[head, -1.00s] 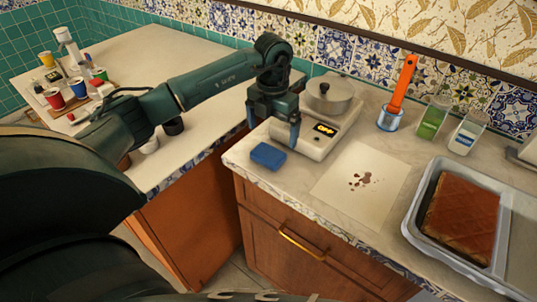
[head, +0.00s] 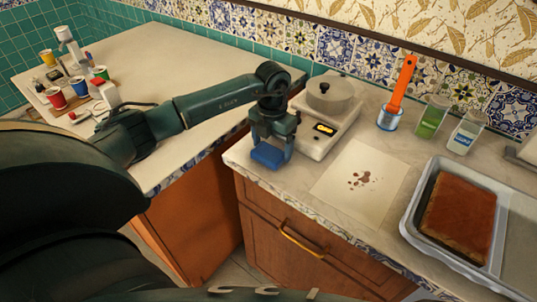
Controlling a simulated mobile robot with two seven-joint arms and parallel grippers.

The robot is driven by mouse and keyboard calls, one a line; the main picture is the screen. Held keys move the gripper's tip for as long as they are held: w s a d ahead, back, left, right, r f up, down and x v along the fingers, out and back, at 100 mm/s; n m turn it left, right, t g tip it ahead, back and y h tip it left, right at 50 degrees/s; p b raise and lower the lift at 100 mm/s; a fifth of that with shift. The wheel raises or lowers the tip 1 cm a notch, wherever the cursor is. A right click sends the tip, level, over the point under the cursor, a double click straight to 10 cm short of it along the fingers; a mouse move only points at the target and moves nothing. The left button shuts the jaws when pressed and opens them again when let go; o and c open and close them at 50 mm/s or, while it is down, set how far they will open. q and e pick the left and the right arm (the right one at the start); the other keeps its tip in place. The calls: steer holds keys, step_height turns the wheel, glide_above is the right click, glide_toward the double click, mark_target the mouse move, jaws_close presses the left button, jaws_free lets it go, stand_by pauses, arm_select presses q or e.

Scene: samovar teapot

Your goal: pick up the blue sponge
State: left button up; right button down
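The blue sponge (head: 267,157) lies on the front left part of the marble counter, near its edge. My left gripper (head: 271,152) is directly above and around it, pointing down, with one finger at each side of the sponge. The fingers are spread wide; whether they touch the sponge is hard to tell. The gripper hides the back of the sponge. My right gripper is not in view.
A stained paper sheet (head: 362,182), an orange-handled tool (head: 402,82) in a cup, two glasses and a tray (head: 412,205) with cake are farther right.

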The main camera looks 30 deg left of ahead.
mark_target(272, 148)
arm_select(q)
steer(key=c, duration=0.5)
step_height(272, 148, up, 10)
steer(key=shift+r+b, duration=0.1)
steer(key=shift+b, duration=0.4)
steer(key=o, duration=0.4)
steer(key=c, duration=0.3)
steer(key=shift+c, duration=0.2)
